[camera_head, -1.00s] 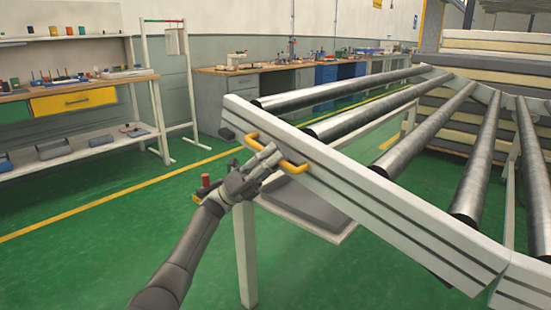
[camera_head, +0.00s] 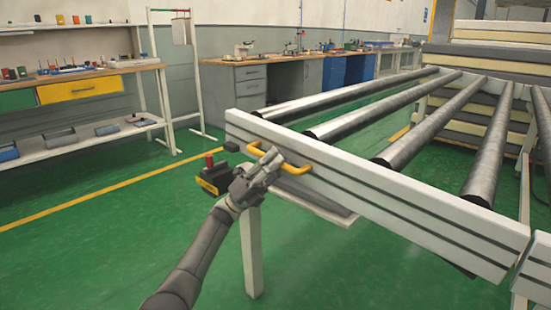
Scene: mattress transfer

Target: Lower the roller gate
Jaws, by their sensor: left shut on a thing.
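The roller gate (camera_head: 400,208) is a white frame with several grey metal rollers. It runs from the middle to the right of the head view and looks close to level. A yellow handle (camera_head: 296,169) is fixed to its near white side rail. My left gripper (camera_head: 268,163) is shut on the yellow handle at the rail's left part; its fingers hide part of the handle. My right gripper is not in view.
A black and yellow box with a red knob (camera_head: 209,162) is beside my left gripper. A white leg (camera_head: 251,252) stands below the gate. Workbenches (camera_head: 78,72) line the left and back. Stacked mattresses (camera_head: 485,62) stand at back right. Green floor at left is clear.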

